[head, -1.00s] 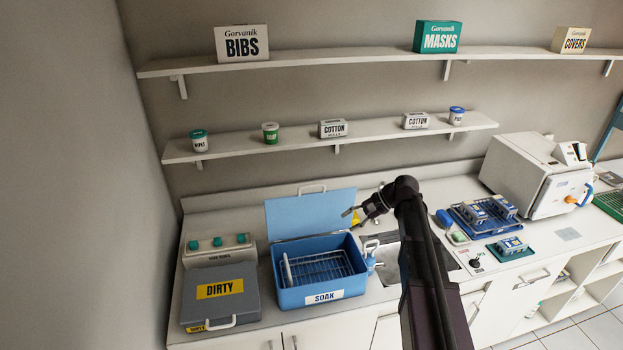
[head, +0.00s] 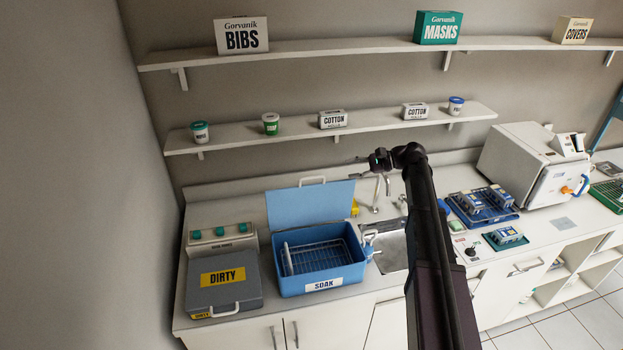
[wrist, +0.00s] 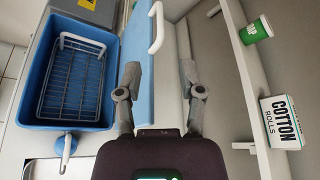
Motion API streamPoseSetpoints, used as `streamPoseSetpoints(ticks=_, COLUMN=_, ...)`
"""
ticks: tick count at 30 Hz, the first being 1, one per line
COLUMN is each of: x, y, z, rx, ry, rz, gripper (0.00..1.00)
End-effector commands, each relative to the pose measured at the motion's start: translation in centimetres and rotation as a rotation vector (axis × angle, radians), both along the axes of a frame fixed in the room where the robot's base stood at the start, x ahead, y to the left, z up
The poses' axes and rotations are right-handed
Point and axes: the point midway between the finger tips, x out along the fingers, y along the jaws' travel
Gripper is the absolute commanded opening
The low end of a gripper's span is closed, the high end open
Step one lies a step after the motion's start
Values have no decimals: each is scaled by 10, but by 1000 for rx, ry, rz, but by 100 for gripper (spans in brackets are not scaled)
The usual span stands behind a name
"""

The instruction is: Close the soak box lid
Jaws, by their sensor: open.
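The blue soak box (head: 340,276) stands on the counter with its lid (head: 311,206) raised upright along its back edge. A white handle (head: 312,181) sits on the lid's top edge. A wire rack (head: 318,257) lies inside the box. My gripper (head: 364,166) is open and empty, above and to the right of the lid. In the wrist view, the lid (wrist: 140,62) and its handle (wrist: 157,28) lie ahead and left of my gripper (wrist: 165,82), with the box (wrist: 28,112) farther left. I see no contact with the lid.
A grey DIRTY box (head: 224,287) stands left of the soak box. A sink (head: 392,250) with a tap (head: 375,190) is to the right. A shelf (head: 285,132) with tubs and cotton boxes runs along the wall above.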

Motion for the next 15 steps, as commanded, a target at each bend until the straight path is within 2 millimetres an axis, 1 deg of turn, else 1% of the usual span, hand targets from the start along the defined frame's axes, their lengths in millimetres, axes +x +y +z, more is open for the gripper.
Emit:
streamPoseSetpoints(ticks=5, x=0, y=11, z=-5, rx=-1, ry=0, rz=1, gripper=50)
streamPoseSetpoints(ticks=8, x=0, y=21, z=-8, rx=-1, ry=0, rz=1, gripper=50)
streamPoseSetpoints(ticks=15, x=0, y=54, z=-19, rx=-1, ry=-1, rz=3, gripper=50)
